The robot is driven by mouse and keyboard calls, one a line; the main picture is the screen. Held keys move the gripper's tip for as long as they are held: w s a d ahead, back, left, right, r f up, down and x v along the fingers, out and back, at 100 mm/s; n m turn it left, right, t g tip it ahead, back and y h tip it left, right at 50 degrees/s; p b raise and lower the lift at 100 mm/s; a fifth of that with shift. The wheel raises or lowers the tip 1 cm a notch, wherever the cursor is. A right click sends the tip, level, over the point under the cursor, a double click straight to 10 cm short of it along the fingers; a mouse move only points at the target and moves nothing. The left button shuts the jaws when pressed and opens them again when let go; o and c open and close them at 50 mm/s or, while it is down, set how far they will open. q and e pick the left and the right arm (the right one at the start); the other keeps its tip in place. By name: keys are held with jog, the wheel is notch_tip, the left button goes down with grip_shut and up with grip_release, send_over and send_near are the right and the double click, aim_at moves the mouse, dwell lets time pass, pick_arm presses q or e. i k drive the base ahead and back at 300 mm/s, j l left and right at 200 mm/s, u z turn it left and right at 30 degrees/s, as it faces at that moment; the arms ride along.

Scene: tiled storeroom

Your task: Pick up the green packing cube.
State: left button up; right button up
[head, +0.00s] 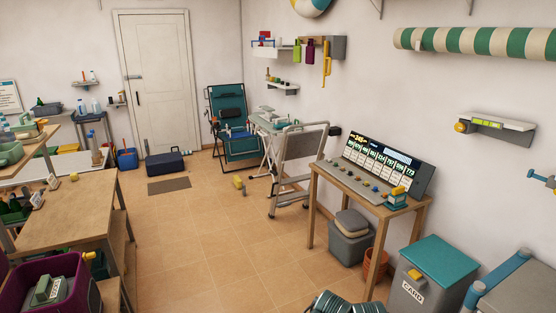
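I cannot single out a green packing cube with certainty. A green rounded item (10,153) sits on the upper left table, partly cut by the picture edge. A grey-green block-like item (48,290) lies in a purple crate (88,297) at the bottom left. A dark green ribbed item (345,304) shows at the bottom edge, mostly cut off. Neither of my grippers is in view.
A wooden table (70,213) stands at the left. A console desk (410,213), a grey bin (350,243) and a teal-lidded bin (425,285) line the right. A small yellow item (238,183) lies on the floor. The middle tiled floor (215,245) is clear.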

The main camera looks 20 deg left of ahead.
aim_at(49, 291)
jog(key=i+j+u, duration=0.1)
jog(key=i+u, duration=0.25)
jog(key=u, duration=0.15)
jog(key=i+u, duration=0.35)
jog(key=u, duration=0.15)
jog(key=i+l+u, duration=0.2)
jog(key=u, duration=0.3)
jog(key=i+u, duration=0.3)
jog(key=i+l+u, duration=0.15)
jog(key=u, duration=0.15)
jog(key=i, duration=0.1)
